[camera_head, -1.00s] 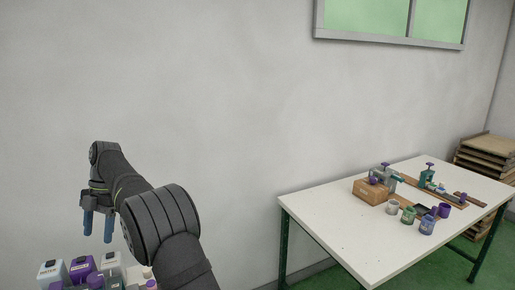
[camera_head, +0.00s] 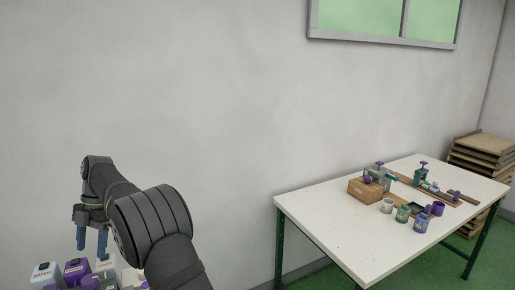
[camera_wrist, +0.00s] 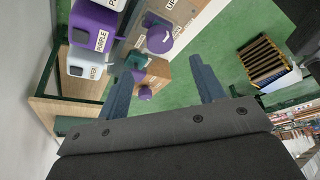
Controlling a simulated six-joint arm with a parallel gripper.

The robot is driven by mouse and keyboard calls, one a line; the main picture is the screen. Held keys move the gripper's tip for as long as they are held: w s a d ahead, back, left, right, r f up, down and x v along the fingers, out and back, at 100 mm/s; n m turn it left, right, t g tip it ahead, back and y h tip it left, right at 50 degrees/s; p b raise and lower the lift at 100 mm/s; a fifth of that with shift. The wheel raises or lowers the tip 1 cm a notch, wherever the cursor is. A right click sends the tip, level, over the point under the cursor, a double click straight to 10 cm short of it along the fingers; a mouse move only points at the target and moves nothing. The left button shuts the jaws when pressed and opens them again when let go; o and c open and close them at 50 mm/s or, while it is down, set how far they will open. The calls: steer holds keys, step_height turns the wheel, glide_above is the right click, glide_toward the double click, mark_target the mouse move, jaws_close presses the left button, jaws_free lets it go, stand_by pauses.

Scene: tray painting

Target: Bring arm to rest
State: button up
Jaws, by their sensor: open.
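My gripper (camera_head: 92,240) is at the lower left of the head view, pointing down with its two blue fingers apart and nothing between them. In the wrist view my gripper (camera_wrist: 165,85) is also open and empty, with green floor showing between the fingers. Below it in the head view stand a white bottle labelled water (camera_head: 43,273) and a purple bottle (camera_head: 76,271). In the wrist view the purple bottle (camera_wrist: 92,30) and the water bottle (camera_wrist: 88,65) are at the upper left. I cannot tell how much height separates the fingers from the bottles.
A white table (camera_head: 335,232) stands at the right, holding a wooden box (camera_head: 364,190), several paint jars (camera_head: 403,213) and clamps. Stacked pallets (camera_head: 482,150) are behind it. A plain wall is behind my arm. The wrist view shows a dark slatted crate (camera_wrist: 265,60) on the floor.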

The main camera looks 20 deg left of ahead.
mark_target(89, 279)
steer(key=x, duration=0.8)
steer(key=shift+s+d+f, duration=0.1)
steer(key=shift+s+f, duration=0.1)
steer(key=shift+f, duration=0.15)
steer(key=m+y, duration=0.1)
steer(key=m, duration=0.2)
steer(key=shift+d+m, duration=0.1)
steer(key=shift+m, duration=0.3)
steer(key=m+y, duration=0.1)
steer(key=m, duration=0.2)
steer(key=shift+s+m+t+y, duration=0.1)
steer(key=shift+m+t+y, duration=0.2)
steer(key=shift+t, duration=0.1)
steer(key=m+t+y, duration=0.1)
steer(key=m, duration=0.3)
steer(key=shift+d, duration=0.15)
steer(key=shift+s+m+t+y, duration=0.15)
steer(key=shift+m+t+y, duration=0.35)
steer(key=shift+m, duration=1.2)
